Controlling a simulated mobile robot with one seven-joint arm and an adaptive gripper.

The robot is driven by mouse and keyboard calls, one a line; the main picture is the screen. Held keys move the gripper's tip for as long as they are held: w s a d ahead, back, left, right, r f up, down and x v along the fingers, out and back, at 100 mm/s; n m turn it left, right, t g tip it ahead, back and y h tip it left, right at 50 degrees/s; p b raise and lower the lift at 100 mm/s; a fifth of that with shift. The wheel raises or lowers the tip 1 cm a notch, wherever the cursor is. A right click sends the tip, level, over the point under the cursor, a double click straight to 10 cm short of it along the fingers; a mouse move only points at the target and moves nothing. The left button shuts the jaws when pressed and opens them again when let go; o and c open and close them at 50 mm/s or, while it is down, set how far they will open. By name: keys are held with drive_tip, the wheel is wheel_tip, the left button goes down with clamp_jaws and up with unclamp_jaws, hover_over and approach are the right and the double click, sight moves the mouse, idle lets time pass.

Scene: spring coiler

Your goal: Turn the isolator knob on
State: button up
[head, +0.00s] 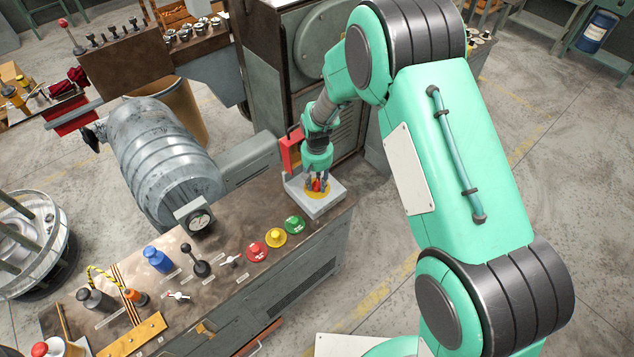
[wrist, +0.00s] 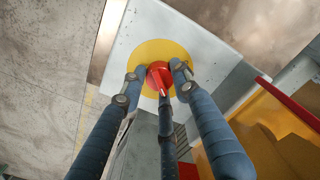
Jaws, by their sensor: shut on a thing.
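The isolator knob is red (wrist: 158,76) and sits on a yellow disc (wrist: 183,50) on a pale grey box. In the head view the knob (head: 317,185) shows between my fingers, above the yellow disc, at the right end of the machine's top. My gripper (head: 319,184) reaches down over it. In the wrist view my gripper's fingers (wrist: 157,82) are closed around the knob, one on each side and one at the front. The fingers hide part of the knob, and I cannot read any position marks.
Green (head: 294,225), yellow (head: 276,238) and red (head: 257,252) buttons sit left of the box (head: 322,207). A black lever (head: 196,262), a gauge (head: 200,219) and a large grey motor-like cylinder (head: 165,155) stand farther left. The machine's tall grey cabinet (head: 290,80) rises behind.

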drive_tip(key=shift+m, duration=0.3)
drive_tip(key=o, duration=1.2)
drive_tip(key=shift+c, duration=0.2)
drive_tip(key=shift+n, duration=0.5)
